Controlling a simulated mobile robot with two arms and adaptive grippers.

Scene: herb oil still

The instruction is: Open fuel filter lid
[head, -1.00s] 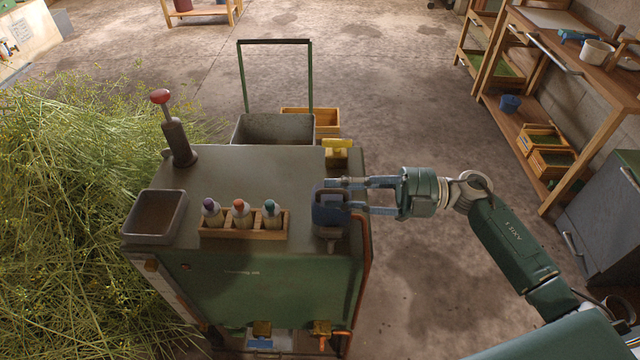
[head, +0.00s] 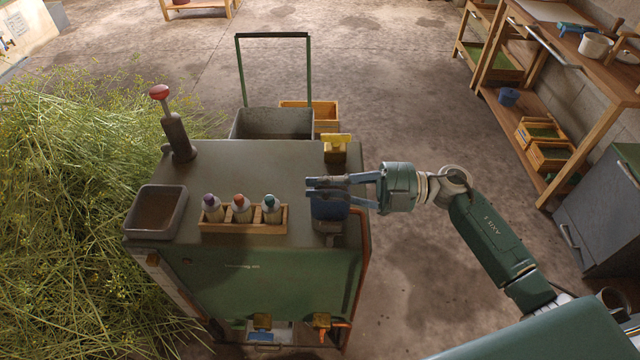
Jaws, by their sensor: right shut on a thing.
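The fuel filter, a blue block (head: 329,208), sits at the right front corner of the green still's grey top (head: 250,165). My right gripper (head: 318,188) reaches in from the right, with its fingers level over the top of the blue block. It is shut on the filter's lid, which the fingers largely hide. I cannot tell from this view whether the lid is lifted. My left gripper is not in view.
A wooden rack (head: 243,218) with several capped bottles stands left of the filter. A yellow valve handle (head: 337,145) is behind it. A grey tray (head: 157,211) and a red-knobbed lever (head: 174,125) are at the left. Shelves (head: 560,120) stand right, beyond bare floor.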

